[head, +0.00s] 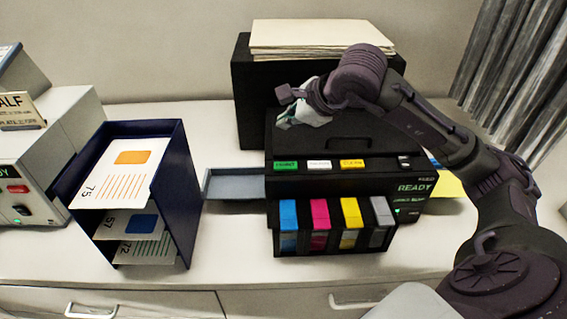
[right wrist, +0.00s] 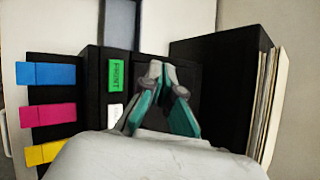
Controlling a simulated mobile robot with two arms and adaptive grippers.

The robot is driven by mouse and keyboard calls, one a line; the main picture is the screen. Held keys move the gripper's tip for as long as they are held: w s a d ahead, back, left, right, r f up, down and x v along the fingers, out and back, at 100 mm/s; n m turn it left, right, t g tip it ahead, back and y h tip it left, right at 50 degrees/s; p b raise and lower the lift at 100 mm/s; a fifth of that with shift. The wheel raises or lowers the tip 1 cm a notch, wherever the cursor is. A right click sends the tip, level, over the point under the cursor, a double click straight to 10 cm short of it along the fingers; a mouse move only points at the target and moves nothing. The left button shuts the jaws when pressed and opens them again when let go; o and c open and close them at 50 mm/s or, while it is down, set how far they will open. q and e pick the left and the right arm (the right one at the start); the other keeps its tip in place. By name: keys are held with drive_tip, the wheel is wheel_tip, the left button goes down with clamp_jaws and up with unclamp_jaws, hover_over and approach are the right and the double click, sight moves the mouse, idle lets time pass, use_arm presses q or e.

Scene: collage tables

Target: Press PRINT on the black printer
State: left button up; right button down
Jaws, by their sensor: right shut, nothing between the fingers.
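The black printer (head: 340,140) stands on the table in the middle of the head view, its display lit with READY. Its green PRINT button (head: 286,165) is leftmost in a row with a white button (head: 319,165) and an orange one (head: 352,164). In the right wrist view the PRINT button (right wrist: 116,75) is uncovered. My right gripper (head: 284,122) is shut and empty over the printer's left rear part, behind the PRINT button. In the right wrist view its fingertips (right wrist: 162,70) are right of the button, apart from it. My left gripper is out of view.
Blue, magenta, yellow and grey ink cartridges (head: 335,225) stick out at the printer's front. A grey tray (head: 232,184) extends left. A dark blue card rack (head: 178,190) stands further left, beside a grey machine (head: 60,125). Paper (head: 315,38) sits in the black holder behind.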

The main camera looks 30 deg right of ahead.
sight(287, 166)
wheel_tip(287, 166, down, 8)
drive_tip(key=b, duration=0.6)
drive_tip(key=shift+f, duration=0.15)
drive_tip(key=shift+f+b, duration=0.35)
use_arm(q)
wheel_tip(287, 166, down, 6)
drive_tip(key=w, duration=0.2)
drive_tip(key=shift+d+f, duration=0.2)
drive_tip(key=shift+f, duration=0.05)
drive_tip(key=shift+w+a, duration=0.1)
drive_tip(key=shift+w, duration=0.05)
use_arm(e)
drive_tip(key=shift+r, duration=0.1)
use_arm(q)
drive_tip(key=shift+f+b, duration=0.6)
use_arm(e)
drive_tip(key=shift+f, duration=0.4)
